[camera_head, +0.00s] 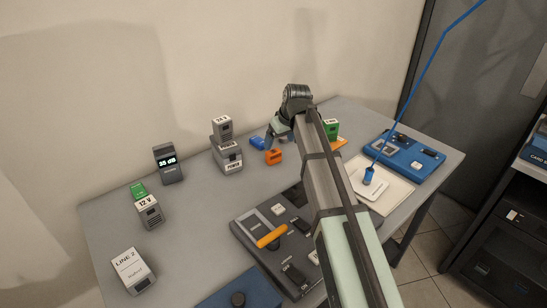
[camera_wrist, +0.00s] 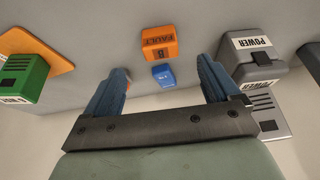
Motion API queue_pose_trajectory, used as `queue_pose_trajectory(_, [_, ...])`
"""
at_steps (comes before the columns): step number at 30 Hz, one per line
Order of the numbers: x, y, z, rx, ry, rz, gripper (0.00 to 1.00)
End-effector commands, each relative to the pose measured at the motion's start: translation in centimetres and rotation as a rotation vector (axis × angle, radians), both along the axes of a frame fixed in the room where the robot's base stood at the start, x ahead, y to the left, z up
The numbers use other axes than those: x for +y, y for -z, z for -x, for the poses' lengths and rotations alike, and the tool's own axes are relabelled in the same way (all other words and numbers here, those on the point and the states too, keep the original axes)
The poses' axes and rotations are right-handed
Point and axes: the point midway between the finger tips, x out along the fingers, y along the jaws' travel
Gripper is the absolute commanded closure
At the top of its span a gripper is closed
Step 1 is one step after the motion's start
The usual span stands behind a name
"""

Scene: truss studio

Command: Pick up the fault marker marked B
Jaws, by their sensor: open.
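The orange fault marker (camera_wrist: 159,43) reads "FAULT" and "B" upside down in the wrist view. In the head view an orange block (camera_head: 273,157) stands on the grey table, just below my gripper's tip. My gripper (camera_wrist: 162,68) is open, with a blue finger at each side and nothing held between them. The orange marker lies ahead of the gap between the fingers and is not touched in the wrist view. In the head view my gripper (camera_head: 272,138) is partly hidden by my own arm.
A small blue block (camera_wrist: 163,76) sits close to the orange marker, also between the fingers in the picture. Grey POWER blocks (camera_wrist: 257,59) are near the right finger. A green block (camera_wrist: 27,78) on an orange plate (camera_wrist: 50,50) is at left. A blue device (camera_head: 405,158) stands at the table's right.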

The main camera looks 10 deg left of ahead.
Motion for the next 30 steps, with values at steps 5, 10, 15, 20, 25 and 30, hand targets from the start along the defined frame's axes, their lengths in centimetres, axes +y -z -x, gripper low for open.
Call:
queue_pose_trajectory(5, [0.7,2.6,-0.9,0.002,0.001,0.001,0.11])
queue_pose_trajectory(10, [1.0,4.0,-1.3,0.001,0.001,0.000,0.11])
queue_pose_trajectory(15, [1.2,4.5,-1.5,0.000,0.001,0.000,0.11])
queue_pose_trajectory(20, [1.4,5.2,-1.9,0.000,0.001,0.000,0.11])
queue_pose_trajectory(25, [2.1,7.1,-2.7,0.002,0.001,0.001,0.11])
queue_pose_trajectory(30, [2.6,8.8,-3.2,0.002,0.001,0.001,0.11])
